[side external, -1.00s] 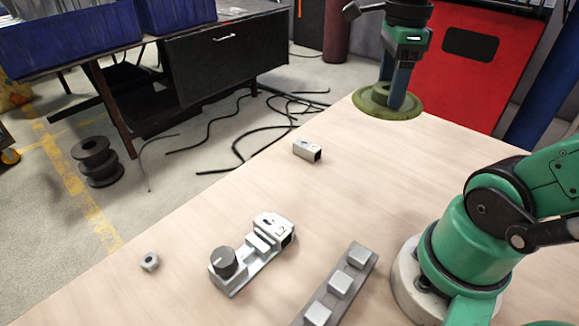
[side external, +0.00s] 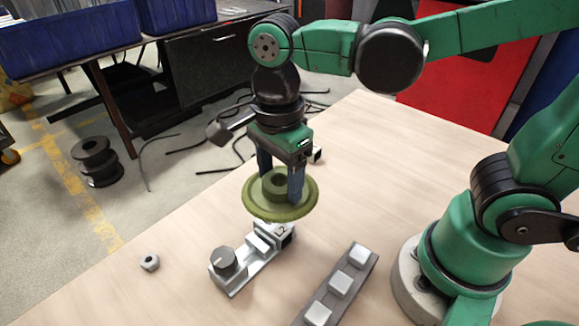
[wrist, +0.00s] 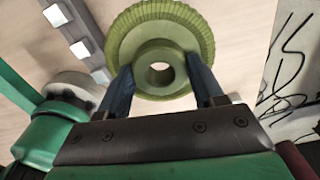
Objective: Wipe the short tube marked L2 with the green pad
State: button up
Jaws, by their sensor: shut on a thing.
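The green pad (side external: 262,211) is a round disc with a hub, held level; it also shows in the wrist view (wrist: 124,45). My gripper (side external: 280,184) is shut on the pad's hub, one blue finger on each side. The short tube (side external: 284,231), with a dark mark that seems to read L2, sits at the far end of a grey fixture (side external: 239,274). The pad is over this tube and hides its far part from the side view. I cannot tell whether they touch. The wrist view shows no tube; the pad covers the area.
A dark knob (side external: 223,261) stands on the fixture's near end. A grey rail with several pale blocks (side external: 340,284) lies to the right. A nut (side external: 150,262) lies left. Another small square tube (side external: 318,155) shows partly behind my gripper.

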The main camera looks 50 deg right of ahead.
aim_at(277, 229)
jog(key=shift+s+a+f, duration=0.1)
jog(key=shift+a+f, duration=0.15)
jog(key=shift+f, duration=3.3)
jog(key=shift+w+f, duration=0.25)
jog(key=shift+w, duration=0.25)
jog(key=shift+w+f, duration=0.25)
jog(key=shift+w, duration=0.2)
jog(key=shift+c, duration=0.5)
jog(key=shift+w+r, duration=0.1)
jog(key=shift+w, duration=0.3)
jog(key=shift+w+f, duration=0.15)
jog(key=shift+w, duration=0.6)
jog(key=shift+w+f, duration=0.1)
jog(key=shift+w, duration=0.65)
jog(key=shift+s+r, duration=0.1)
jog(key=shift+s, duration=2.4)
jog(key=shift+s+r, duration=0.2)
jog(key=shift+r, duration=0.55)
jog(key=shift+s+r, duration=0.15)
jog(key=shift+r, duration=3.15)
jog(key=shift+f, duration=0.15)
